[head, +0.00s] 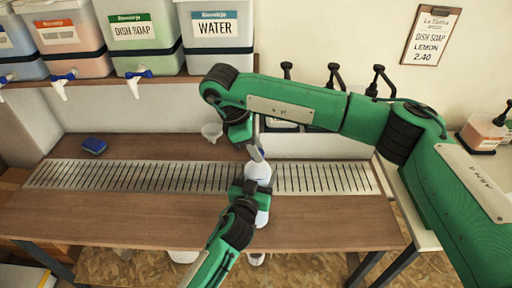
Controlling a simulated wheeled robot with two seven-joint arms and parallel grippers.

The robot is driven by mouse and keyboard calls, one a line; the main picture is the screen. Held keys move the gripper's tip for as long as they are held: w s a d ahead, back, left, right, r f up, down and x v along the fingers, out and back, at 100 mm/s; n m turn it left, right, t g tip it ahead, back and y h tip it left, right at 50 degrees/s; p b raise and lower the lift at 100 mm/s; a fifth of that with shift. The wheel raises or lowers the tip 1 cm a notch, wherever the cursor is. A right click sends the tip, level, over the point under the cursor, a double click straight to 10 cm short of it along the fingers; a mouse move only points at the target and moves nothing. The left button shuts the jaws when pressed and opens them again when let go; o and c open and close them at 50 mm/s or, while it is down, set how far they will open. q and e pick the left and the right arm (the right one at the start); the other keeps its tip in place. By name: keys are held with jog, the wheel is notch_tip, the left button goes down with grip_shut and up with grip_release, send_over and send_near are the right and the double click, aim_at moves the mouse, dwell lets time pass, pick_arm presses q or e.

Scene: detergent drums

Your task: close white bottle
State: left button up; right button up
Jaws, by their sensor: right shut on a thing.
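The white bottle (259,174) stands upright at the front edge of the slotted metal strip on the wooden counter. My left gripper (250,187) comes from below and is at the bottle's side, its dark fingers overlapping the body. Whether it is shut on the bottle I cannot tell. My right gripper (256,146) points down directly above the bottle and is shut on a small pale cap (256,154) at the bottle's top. The bottle's mouth is hidden, so I cannot tell how the cap sits on it.
A white funnel (212,131) and a blue sponge (94,145) lie on the counter. Large drums with taps, including the water drum (217,35), stand on a shelf at the upper left. Pump bottles stand behind my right arm.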

jog(key=shift+w+m+g, duration=0.1)
jog(key=shift+m+g, duration=0.2)
jog(key=shift+m, duration=0.6)
jog(key=o, duration=0.9)
jog(key=shift+o, duration=0.2)
jog(key=shift+r, duration=2.25)
jog(key=shift+c, duration=0.3)
